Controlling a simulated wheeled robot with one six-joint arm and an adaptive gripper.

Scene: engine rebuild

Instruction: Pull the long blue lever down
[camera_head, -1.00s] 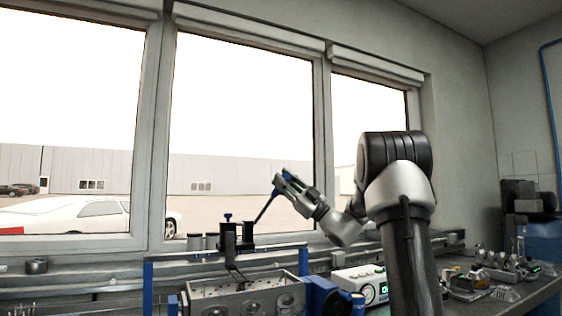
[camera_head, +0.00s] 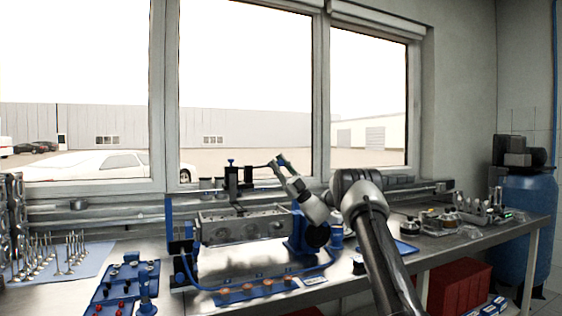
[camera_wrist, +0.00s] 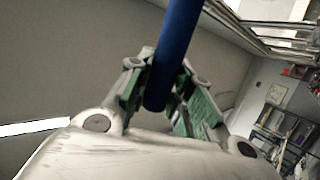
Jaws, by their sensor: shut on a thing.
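The long lever (camera_head: 263,165) sticks out to the right from the dark press fixture (camera_head: 232,178) above the engine head. It lies close to level, with its outer end at my gripper (camera_head: 279,163). In the wrist view, the lever's blue round handle (camera_wrist: 179,40) runs down between the two green-padded fingers of my gripper (camera_wrist: 160,92). The fingers are shut on it near its free end. The lever's pivot is too small to make out.
The grey cylinder head (camera_head: 240,229) sits in a blue stand (camera_head: 176,247) on the steel bench. Valves (camera_head: 68,255) and blue trays (camera_head: 125,284) lie at left. Various parts (camera_head: 487,208) stand at right. Windows rise behind the bench.

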